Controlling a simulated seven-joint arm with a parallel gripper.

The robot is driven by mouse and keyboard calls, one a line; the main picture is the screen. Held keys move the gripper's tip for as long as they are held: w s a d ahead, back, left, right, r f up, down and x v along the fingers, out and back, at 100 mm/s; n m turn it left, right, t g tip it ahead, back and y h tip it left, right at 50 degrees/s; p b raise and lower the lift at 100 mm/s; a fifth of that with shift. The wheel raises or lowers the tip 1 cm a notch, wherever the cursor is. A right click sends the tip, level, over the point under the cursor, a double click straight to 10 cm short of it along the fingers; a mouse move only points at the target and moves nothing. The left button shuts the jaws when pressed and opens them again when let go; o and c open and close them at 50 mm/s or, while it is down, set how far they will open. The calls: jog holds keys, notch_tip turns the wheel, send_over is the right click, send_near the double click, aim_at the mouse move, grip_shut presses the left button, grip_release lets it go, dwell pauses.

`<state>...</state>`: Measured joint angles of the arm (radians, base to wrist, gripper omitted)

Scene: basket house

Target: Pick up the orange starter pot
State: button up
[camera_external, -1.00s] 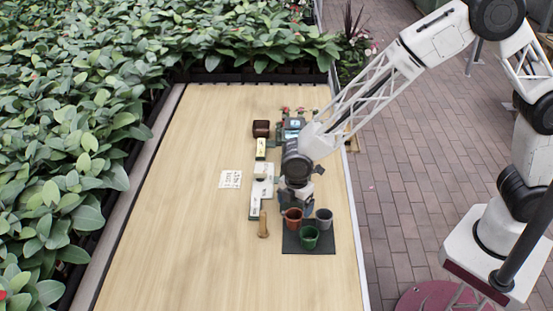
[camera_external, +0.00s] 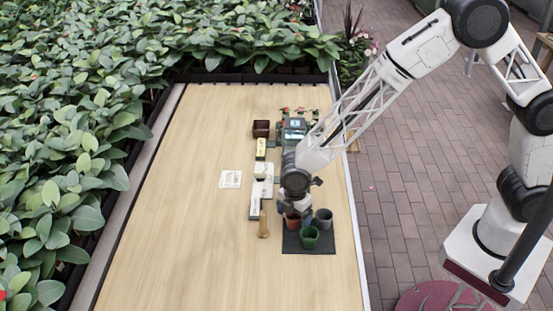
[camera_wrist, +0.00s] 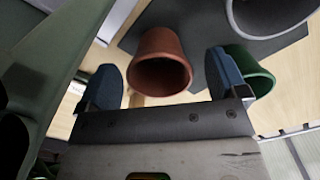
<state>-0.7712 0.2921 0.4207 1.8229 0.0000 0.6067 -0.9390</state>
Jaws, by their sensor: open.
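The orange starter pot (camera_external: 292,222) stands on a dark mat (camera_external: 318,246), partly hidden behind my gripper in the external view. In the wrist view the orange pot (camera_wrist: 160,62) shows between my two blue-padded fingers, with gaps on both sides. My gripper (camera_wrist: 168,82) is open and empty, close to the pot; in the external view my gripper (camera_external: 294,208) is just over it. A green pot (camera_external: 309,238) and a grey pot (camera_external: 323,218) stand beside it. The green pot (camera_wrist: 255,72) lies behind the right finger in the wrist view.
A wooden dibber-like tool (camera_external: 263,224) lies left of the mat. White and yellow boxes, a dark brown box (camera_external: 261,128) and a device with a screen (camera_external: 295,124) stand farther back. A paper sheet (camera_external: 230,179) lies left. The table's left half is mostly clear.

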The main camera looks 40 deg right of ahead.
jog(key=shift+f, duration=1.1)
jog(key=shift+c, duration=0.3)
jog(key=c, duration=0.9)
